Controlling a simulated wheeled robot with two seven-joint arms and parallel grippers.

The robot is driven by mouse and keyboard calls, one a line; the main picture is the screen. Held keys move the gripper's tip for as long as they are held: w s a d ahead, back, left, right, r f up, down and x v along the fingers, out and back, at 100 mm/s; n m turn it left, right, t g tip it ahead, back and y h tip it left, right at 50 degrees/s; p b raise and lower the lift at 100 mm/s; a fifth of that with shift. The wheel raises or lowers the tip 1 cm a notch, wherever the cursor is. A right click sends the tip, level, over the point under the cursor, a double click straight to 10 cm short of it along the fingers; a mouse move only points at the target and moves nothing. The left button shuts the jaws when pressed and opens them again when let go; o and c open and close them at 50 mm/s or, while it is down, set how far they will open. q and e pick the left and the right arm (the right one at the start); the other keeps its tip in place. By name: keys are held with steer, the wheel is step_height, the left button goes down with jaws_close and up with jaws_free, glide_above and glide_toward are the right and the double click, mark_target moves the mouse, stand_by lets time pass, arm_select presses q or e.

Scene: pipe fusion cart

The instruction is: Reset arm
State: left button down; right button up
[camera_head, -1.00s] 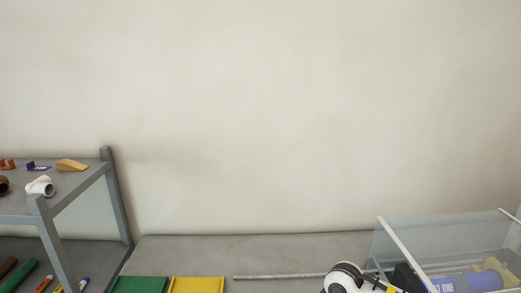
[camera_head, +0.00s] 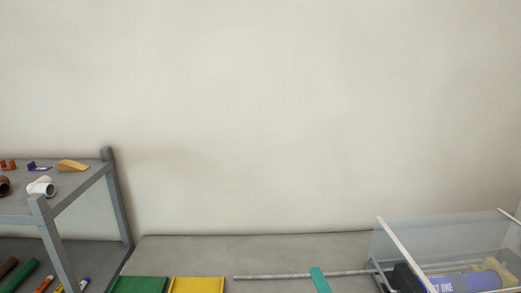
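Neither of my grippers shows in the head view, and no part of my arms is in the picture. A teal flat strip (camera_head: 320,281) stands out at the bottom edge, in front of a long thin grey rod (camera_head: 275,276) on the grey tabletop (camera_head: 215,252). Its lower end is cut off by the frame.
A clear-walled box (camera_head: 397,241) with a purple labelled cylinder (camera_head: 465,282) and a black object (camera_head: 406,280) stands at right. Green (camera_head: 140,285) and yellow (camera_head: 197,285) trays lie at the bottom. A grey shelf (camera_head: 118,200) with pipe fittings stands left.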

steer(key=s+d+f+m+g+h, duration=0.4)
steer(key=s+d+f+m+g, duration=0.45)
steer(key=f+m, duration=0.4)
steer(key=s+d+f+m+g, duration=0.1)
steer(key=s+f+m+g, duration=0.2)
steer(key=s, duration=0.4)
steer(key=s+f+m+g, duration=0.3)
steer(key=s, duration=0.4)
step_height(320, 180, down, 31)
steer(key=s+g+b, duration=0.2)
steer(key=b, duration=0.2)
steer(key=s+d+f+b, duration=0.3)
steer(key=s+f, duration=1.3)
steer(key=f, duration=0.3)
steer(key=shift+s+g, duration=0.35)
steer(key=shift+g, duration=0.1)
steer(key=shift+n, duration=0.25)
